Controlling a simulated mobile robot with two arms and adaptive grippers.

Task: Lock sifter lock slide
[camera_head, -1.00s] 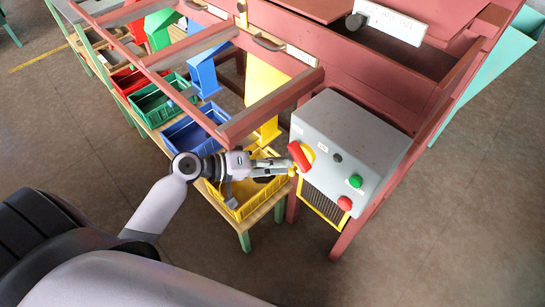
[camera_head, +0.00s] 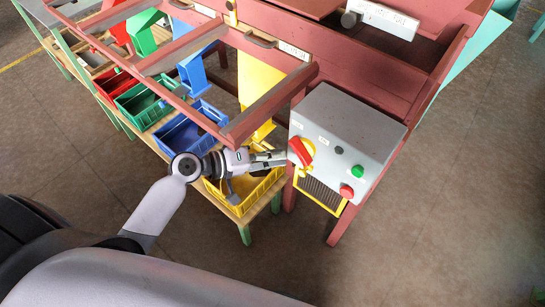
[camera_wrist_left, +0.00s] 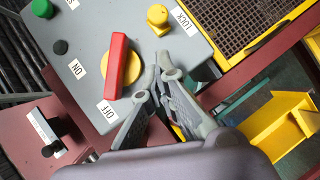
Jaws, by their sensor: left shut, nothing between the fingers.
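The grey control box (camera_head: 345,140) is mounted on the red sifter frame. In the left wrist view, a yellow knob (camera_wrist_left: 157,16) sits on the box beside a LOCK label (camera_wrist_left: 183,20). A red switch handle (camera_wrist_left: 117,66) on a yellow disc lies between ON and OFF labels and points along the OFF side. My left gripper (camera_head: 284,158) is shut and empty, just left of the red handle. In the wrist view the gripper (camera_wrist_left: 154,82) is beside the handle and below the yellow knob, apart from the knob. I cannot tell whether it touches the box. My right gripper is not in view.
Green (camera_head: 358,172) and red (camera_head: 346,191) buttons are on the box. A yellow bin (camera_head: 234,204) and a blue bin (camera_head: 180,137) stand below the red frame rails (camera_head: 265,105). Floor at the right is clear.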

